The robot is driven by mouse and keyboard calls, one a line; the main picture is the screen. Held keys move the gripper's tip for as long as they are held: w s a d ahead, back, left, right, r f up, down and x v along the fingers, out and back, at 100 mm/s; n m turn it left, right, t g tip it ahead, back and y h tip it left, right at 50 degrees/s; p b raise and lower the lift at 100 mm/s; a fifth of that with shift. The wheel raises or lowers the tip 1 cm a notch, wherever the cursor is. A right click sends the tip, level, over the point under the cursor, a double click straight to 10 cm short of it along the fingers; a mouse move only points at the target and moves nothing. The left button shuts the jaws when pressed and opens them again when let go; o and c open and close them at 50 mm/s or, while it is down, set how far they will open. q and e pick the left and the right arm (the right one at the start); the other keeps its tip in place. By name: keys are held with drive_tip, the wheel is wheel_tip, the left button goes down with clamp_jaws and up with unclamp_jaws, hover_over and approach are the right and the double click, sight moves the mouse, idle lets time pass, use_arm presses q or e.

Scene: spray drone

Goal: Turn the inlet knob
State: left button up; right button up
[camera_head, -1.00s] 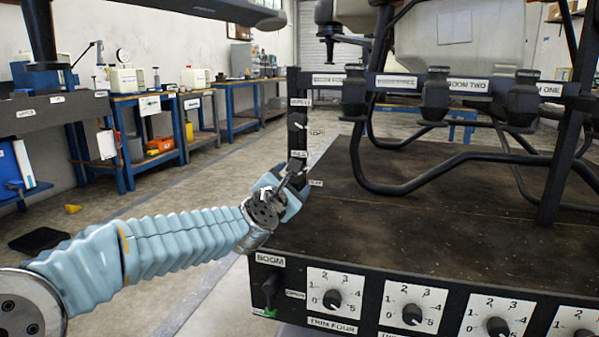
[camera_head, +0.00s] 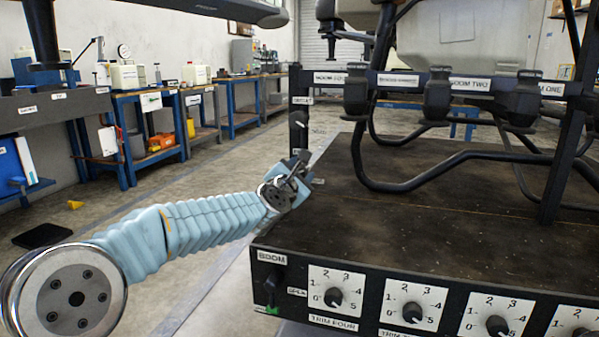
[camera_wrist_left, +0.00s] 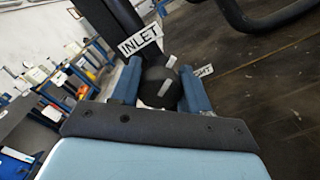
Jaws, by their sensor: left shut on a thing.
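The inlet knob (camera_wrist_left: 160,85) is a dark round knob with a pale mark. It sits below the white INLET label (camera_wrist_left: 140,39) on a dark post (camera_head: 298,130) at the left of the rig. My left gripper (camera_wrist_left: 159,88) has its two blue fingers on either side of the knob and is shut on it. In the head view my left gripper (camera_head: 300,175) is at the lower part of the post, and the knob is mostly hidden by it. My right gripper is not in view.
A brown platform (camera_head: 430,220) lies right of the gripper, with black tubing (camera_head: 440,175) above it. A front panel with trim dials (camera_head: 334,298) and a BOOM lever (camera_head: 271,287) is below. Workbenches (camera_head: 150,110) stand at the back left; the floor between is mostly clear.

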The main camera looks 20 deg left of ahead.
use_arm(q)
drive_tip(key=shift+d+m, duration=0.1)
drive_tip(key=shift+m, duration=0.2)
drive_tip(key=shift+c, duration=0.3)
drive_tip(key=shift+m, duration=0.6)
drive_tip(key=m, duration=0.4)
drive_tip(key=shift+d, duration=0.1)
drive_tip(key=m+p, duration=0.1)
drive_tip(key=m, duration=0.4)
drive_tip(key=shift+f+m, duration=0.15)
drive_tip(key=shift+m, duration=0.15)
drive_tip(key=shift+d+m+p, duration=0.1)
drive_tip(key=shift+m+p, duration=0.2)
drive_tip(key=shift+m, duration=0.1)
drive_tip(key=shift+f, duration=0.15)
drive_tip(key=o, duration=1)
drive_tip(key=shift+s, duration=0.15)
